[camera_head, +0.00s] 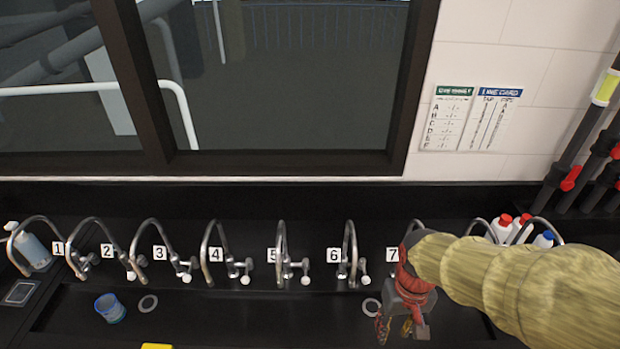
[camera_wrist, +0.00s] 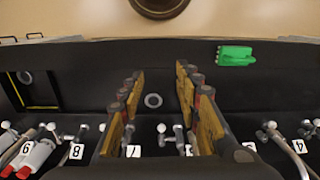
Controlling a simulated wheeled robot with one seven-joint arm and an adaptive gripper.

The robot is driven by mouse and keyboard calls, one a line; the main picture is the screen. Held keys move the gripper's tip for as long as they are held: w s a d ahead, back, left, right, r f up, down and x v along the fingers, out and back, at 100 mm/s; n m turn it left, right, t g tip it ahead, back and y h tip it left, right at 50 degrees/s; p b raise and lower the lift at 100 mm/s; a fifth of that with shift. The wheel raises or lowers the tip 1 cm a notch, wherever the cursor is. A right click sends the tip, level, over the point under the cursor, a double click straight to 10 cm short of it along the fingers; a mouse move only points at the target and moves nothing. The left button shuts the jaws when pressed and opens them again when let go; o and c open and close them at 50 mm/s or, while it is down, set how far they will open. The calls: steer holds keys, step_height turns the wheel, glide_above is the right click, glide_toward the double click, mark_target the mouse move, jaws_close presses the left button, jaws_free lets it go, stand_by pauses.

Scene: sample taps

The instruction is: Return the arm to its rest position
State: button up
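My gripper (camera_head: 402,325) hangs over the black sink trough in front of the tap labelled 7 (camera_head: 392,254), at the end of my yellow-sleeved arm reaching in from the right. In the wrist view my gripper (camera_wrist: 159,80) shows two orange-brown fingers spread wide apart. Nothing is held between them; a grey drain ring (camera_wrist: 153,100) shows on the trough floor through the gap. My arm hides part of the taps to the right of label 7.
A row of curved taps (camera_head: 281,250) lines the back ledge. A blue cup (camera_head: 110,307) stands in the trough at left. A green object (camera_wrist: 235,56) lies near the front edge. Bottles with red caps (camera_head: 503,226) stand behind my arm. A soap bottle (camera_head: 33,250) stands far left.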

steer(key=s+t+b, duration=0.1)
steer(key=t+b, duration=0.1)
steer(key=b, duration=0.2)
steer(key=s+r+t+b, duration=0.1)
steer(key=s+t+b, duration=0.1)
steer(key=b, duration=0.3)
steer(key=s+r+t+b, duration=0.1)
steer(key=b, duration=0.3)
steer(key=shift+s+d+t+b, duration=0.1)
steer(key=shift+s+t+b, duration=0.2)
steer(key=shift+t+b, duration=0.1)
steer(key=shift+d, duration=0.1)
